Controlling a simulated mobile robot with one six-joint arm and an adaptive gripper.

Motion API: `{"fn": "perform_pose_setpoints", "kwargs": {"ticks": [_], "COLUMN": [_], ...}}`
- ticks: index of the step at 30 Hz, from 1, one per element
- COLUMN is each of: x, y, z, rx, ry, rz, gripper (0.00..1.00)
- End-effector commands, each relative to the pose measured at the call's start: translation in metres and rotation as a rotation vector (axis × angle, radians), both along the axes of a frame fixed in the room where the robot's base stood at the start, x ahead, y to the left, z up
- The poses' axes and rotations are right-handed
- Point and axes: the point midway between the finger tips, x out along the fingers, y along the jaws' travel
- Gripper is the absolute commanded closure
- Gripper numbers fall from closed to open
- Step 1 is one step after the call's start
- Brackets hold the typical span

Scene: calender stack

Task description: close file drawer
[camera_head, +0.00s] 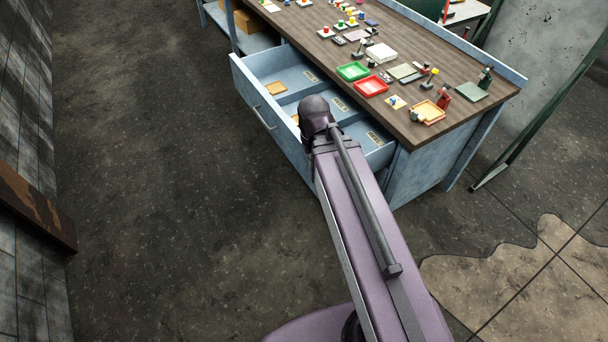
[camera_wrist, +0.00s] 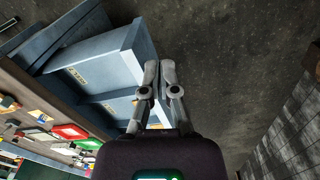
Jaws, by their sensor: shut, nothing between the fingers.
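The file drawer (camera_head: 250,92) is pulled out from the blue workbench in the head view. It is light blue, with a bar handle (camera_head: 264,119) on its front and dividers and small labels inside. In the wrist view the drawer (camera_wrist: 112,62) is at the upper left. My gripper (camera_wrist: 161,64) is shut and empty, its two fingers beside the drawer's edge. I cannot tell whether they touch it. In the head view my arm hides the gripper and part of the drawer.
Open dark floor (camera_head: 150,170) lies left of the drawer. A brick wall (camera_head: 25,100) runs along the far left.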

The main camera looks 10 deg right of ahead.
Motion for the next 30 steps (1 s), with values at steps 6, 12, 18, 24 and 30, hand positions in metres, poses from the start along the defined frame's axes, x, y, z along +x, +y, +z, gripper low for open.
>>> {"fn": "perform_pose_setpoints", "kwargs": {"ticks": [6,12,18,24,30], "x": [0.018,0.038,0.059,0.080,0.101], "y": [0.005,0.011,0.019,0.030,0.043], "z": [-0.038,-0.075,-0.109,-0.141,-0.171], "rx": [-0.074,-0.172,-0.272,-0.371,-0.470], "ry": [0.009,0.034,0.077,0.135,0.212], "rz": [0.174,0.407,0.649,0.885,1.114], "gripper": [1.00,1.00,1.00,1.00,1.00]}}
